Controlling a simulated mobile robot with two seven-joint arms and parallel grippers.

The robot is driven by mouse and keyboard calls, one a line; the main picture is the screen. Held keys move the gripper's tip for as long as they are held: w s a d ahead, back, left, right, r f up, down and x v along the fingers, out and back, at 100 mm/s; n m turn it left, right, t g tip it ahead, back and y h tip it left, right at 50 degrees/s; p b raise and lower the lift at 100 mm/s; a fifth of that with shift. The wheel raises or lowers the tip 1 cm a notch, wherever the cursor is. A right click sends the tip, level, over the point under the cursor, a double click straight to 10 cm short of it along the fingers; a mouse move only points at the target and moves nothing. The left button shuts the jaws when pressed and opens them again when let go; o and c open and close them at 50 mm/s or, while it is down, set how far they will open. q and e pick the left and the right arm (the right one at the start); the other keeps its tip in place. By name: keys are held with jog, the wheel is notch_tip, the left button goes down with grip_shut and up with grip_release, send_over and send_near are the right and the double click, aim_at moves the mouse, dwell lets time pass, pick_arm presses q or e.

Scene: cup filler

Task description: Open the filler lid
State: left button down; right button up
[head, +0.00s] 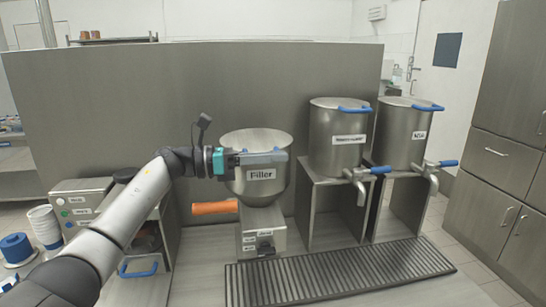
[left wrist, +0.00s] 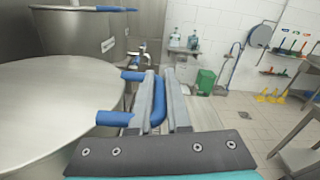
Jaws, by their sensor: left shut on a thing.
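The filler (head: 262,188) is a steel bowl-shaped hopper on a base, with a "Filler" label on its front. Its round steel lid (head: 255,138) lies flat over the top. The lid also shows at the left of the left wrist view (left wrist: 60,90). My left gripper (head: 284,156) reaches across the front of the lid from the left. In the left wrist view its two fingers (left wrist: 161,105) are shut on the blue lid handle (left wrist: 158,113) at the lid's edge. In the head view the gripper hides this handle. My right gripper is not in view.
Two steel pots (head: 338,150) (head: 402,147) with blue-handled taps and lids stand on stands to the right. An orange handle (head: 214,208) sticks out left of the filler. A drain grate (head: 340,276) lies in front. A tall steel panel (head: 110,110) stands behind.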

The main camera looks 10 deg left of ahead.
pick_arm(q)
jog(key=shift+r+p, duration=0.4)
jog(key=shift+r, duration=0.2)
jog(key=w+a+r+n+p, duration=0.1)
jog(key=w+r+n+p, duration=0.3)
jog(key=r+n+p, duration=0.3)
jog(key=shift+a+r, duration=0.4)
jog(key=shift+r, duration=1.95)
jog(key=shift+w, duration=0.1)
jog(key=c, duration=0.9)
grip_release()
jog(key=b+v, duration=0.2)
jog(key=v, duration=1.3)
jog(key=shift+a+b, duration=0.15)
jog(key=shift+b, duration=0.2)
